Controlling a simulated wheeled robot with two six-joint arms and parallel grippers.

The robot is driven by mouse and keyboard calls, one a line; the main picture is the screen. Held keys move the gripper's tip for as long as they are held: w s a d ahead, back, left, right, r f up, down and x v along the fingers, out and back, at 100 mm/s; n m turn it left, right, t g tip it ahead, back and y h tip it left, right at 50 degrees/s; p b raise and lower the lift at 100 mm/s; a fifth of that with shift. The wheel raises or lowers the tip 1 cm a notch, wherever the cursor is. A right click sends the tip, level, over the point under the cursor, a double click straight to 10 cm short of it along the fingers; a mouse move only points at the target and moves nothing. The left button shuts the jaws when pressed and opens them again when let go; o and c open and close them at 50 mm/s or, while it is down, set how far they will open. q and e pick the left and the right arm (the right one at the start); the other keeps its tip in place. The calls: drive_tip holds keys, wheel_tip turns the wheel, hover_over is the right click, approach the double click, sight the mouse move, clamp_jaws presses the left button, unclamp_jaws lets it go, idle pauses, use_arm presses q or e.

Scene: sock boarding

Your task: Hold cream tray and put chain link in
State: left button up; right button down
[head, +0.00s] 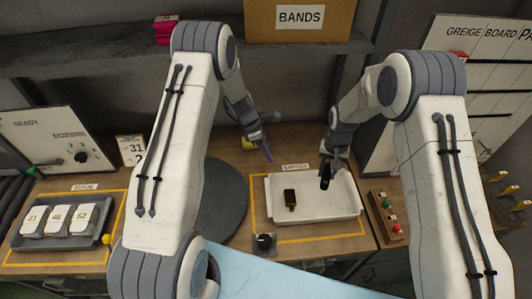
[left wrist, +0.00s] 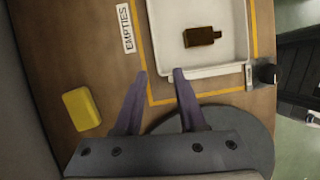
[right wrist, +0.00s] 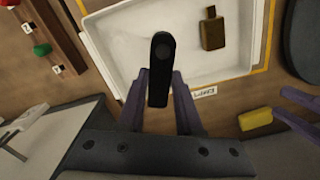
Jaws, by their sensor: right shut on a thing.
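The cream tray (head: 335,212) lies flat on the table inside a yellow outline, beside an "EMPTIES" label. A small dark brown piece with a narrow end (head: 290,198) lies in its left part; it also shows in the left wrist view (left wrist: 201,36). My right gripper (right wrist: 160,82) is shut on a black, round-ended link (right wrist: 160,62), likely the chain link, and holds it over the tray's back right part in the head view. My left gripper (left wrist: 160,74) is open and empty, off the tray's back left corner, with the tray beyond its fingertips.
A yellow block (left wrist: 82,109) lies behind the tray. A black knob (head: 264,241) stands at the tray's front left. A button box (head: 386,216) sits to its right, and a dark round disc (head: 226,200) to its left. A grey tray with white pieces (head: 60,222) is far left.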

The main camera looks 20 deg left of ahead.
use_arm(q)
drive_tip(key=shift+n, duration=0.5)
drive_tip(key=x, duration=0.4)
drive_tip(key=a+x, duration=0.1)
drive_tip(key=x, duration=0.7)
drive_tip(key=shift+w+f, duration=0.15)
drive_tip(key=shift+f, duration=0.5)
drive_tip(key=shift+a, duration=0.1)
clamp_jaws()
